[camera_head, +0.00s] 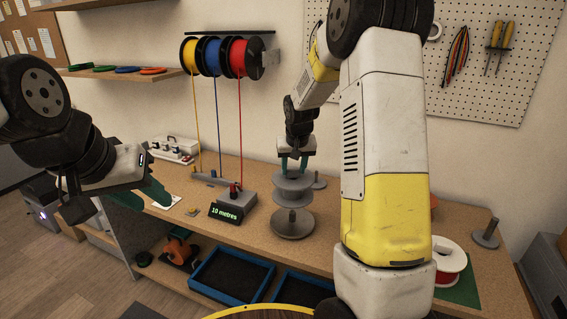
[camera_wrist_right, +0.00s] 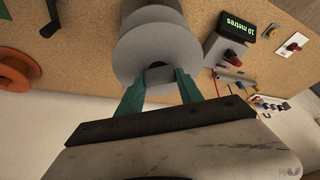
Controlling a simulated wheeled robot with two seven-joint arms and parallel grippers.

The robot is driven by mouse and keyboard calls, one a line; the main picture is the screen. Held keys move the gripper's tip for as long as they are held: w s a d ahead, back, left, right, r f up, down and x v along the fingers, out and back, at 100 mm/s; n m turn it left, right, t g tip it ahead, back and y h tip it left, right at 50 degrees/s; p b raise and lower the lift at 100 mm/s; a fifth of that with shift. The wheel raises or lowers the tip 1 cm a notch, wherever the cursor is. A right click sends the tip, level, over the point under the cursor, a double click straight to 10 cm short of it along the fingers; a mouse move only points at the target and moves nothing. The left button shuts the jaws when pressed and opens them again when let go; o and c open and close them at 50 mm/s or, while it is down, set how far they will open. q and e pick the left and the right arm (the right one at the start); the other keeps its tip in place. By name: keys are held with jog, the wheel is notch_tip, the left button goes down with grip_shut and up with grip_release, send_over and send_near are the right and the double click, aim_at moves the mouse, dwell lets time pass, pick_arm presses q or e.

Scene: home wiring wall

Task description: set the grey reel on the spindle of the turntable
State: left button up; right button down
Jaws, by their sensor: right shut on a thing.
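The grey reel (camera_head: 293,187) is near the middle of the workbench in the head view. My right gripper (camera_head: 293,165) is above it, its teal fingers shut on the reel's grey top hub. The wrist view shows the fingertips (camera_wrist_right: 162,80) on either side of that hub, with the round grey flange (camera_wrist_right: 135,60) beyond. The round grey turntable (camera_head: 293,224) is directly below the reel; its spindle is mostly hidden. I cannot tell whether the reel is around the spindle or just above it. My left gripper (camera_head: 140,201) is empty and open at the bench's left edge.
A grey measuring box (camera_head: 233,205) reading "10 metres" stands left of the turntable. Grey peg stands (camera_head: 318,181) (camera_head: 486,235) stand behind and at right. A red-wound reel (camera_head: 449,263) lies at the front right. Yellow, blue and red wires hang from wall spools (camera_head: 213,57).

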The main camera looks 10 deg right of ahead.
aim_at(295, 183)
jog(key=shift+f, duration=2.45)
jog(key=shift+f, duration=3.05)
jog(key=c, duration=0.7)
grip_release()
jog(key=v, duration=0.7)
jog(key=shift+s+r, duration=0.15)
jog(key=shift+r, duration=0.2)
